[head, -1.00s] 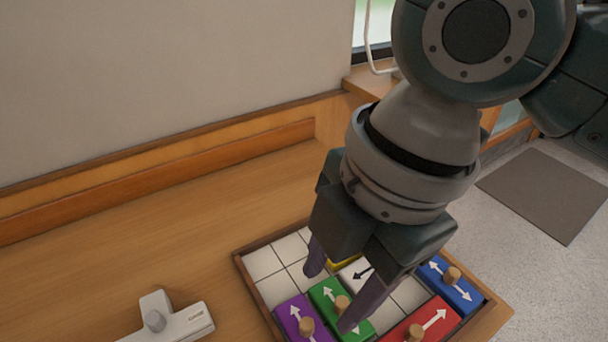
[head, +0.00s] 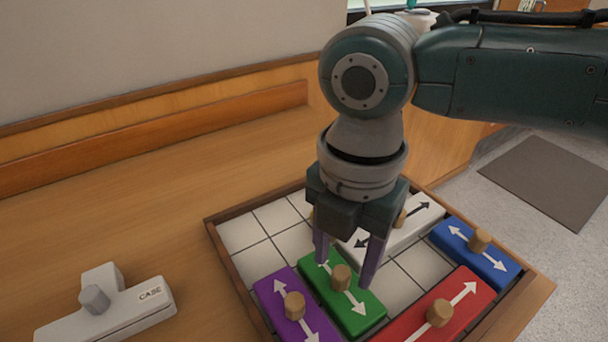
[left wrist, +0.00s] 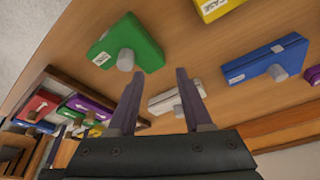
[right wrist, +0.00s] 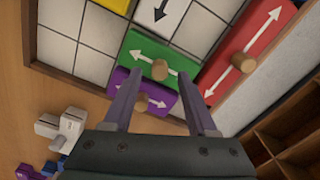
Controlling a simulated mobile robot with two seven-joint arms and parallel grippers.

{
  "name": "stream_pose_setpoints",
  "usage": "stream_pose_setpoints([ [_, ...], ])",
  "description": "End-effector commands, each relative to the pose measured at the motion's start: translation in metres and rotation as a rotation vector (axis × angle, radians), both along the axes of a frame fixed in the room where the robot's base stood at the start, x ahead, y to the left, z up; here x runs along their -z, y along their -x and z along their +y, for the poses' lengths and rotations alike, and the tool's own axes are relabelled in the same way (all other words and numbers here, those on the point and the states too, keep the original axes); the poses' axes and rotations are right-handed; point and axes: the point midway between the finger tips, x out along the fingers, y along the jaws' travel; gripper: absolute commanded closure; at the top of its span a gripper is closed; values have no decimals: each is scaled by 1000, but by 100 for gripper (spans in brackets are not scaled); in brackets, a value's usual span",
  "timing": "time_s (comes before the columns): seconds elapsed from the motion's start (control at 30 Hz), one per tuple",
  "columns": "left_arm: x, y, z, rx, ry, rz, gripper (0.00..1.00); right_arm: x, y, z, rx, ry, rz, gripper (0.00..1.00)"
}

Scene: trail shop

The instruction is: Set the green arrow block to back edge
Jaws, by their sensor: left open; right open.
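The green arrow block (head: 352,310) lies in the tray (head: 235,275), beside the purple arrow block (head: 290,318). It has a round wooden knob (head: 341,277) and a white double arrow. My right gripper (head: 345,268) is open above the block, its fingers on either side of the knob; contact cannot be told. In the right wrist view the knob (right wrist: 160,70) shows between the open fingertips (right wrist: 164,74), with the green block (right wrist: 138,50) beneath. My left gripper (left wrist: 158,78) is open and empty in the left wrist view, with part of the tray (left wrist: 85,82) at left.
Red (head: 455,305), blue (head: 490,255) and white (head: 415,225) arrow blocks occupy other parts of the tray. White cells at its back left (head: 240,232) look empty. A grey case-labelled piece (head: 130,308) lies left of the tray. A wall closes the back.

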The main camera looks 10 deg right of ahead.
Motion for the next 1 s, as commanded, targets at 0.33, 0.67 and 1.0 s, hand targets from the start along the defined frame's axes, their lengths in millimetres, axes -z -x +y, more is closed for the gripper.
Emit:
stream_pose_setpoints([
  [0.33, 4, 0, 0, -1, 1, 1, 50, 15, 0, 0, 0, 1, -2, 42],
  [0.67, 4, 0, 1, 3, -4, 1, 50, 14, 0, 0, 0, 1, -1, 69],
  [1.0, 4, 1, 2, 7, -9, 2, 50, 14, 0, 0, 0, 0, -1, 100],
])
